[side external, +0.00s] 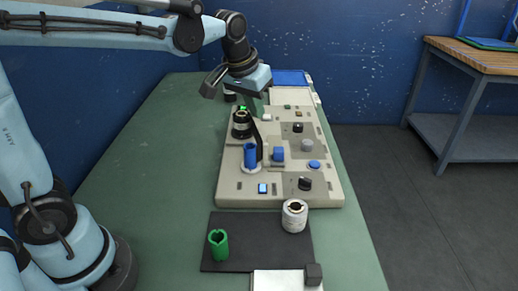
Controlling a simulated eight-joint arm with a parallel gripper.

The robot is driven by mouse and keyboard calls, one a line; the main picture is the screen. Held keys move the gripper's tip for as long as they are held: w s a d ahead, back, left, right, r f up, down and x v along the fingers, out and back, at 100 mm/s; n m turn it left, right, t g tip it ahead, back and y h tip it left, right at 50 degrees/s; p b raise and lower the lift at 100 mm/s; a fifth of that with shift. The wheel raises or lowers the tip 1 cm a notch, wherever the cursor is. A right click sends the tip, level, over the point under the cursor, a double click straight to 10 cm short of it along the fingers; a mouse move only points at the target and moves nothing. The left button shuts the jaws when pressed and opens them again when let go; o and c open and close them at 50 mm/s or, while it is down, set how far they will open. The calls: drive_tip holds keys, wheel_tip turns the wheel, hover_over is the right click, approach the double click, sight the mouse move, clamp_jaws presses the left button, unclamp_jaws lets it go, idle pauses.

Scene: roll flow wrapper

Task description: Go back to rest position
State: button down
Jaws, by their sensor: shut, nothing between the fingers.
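My gripper (254,112) is shut and empty. It hangs above the back left part of a beige machine panel (236,188), close to a black cylinder (241,125). Its fingers are small in this view, and I cannot tell whether they touch anything. My arm reaches in from the left, high above the green table. The panel carries a blue cylinder (250,155) on a pale round base, a blue block (279,154), a blue button (314,164) and several knobs.
A black mat (262,252) in front holds a green cylinder (218,245) and a white roll (294,216). A blue tray (290,78) lies at the far end. The green table (150,165) is clear left of the panel. A blue wall (340,60) stands behind.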

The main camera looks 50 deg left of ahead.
drive_tip(key=s+f+m+t, duration=0.1)
drive_tip(key=s+f+t, duration=0.2)
drive_tip(key=s, duration=1)
drive_tip(key=shift+s+d+f+m, duration=0.25)
drive_tip(key=shift+s+f+m, duration=0.15)
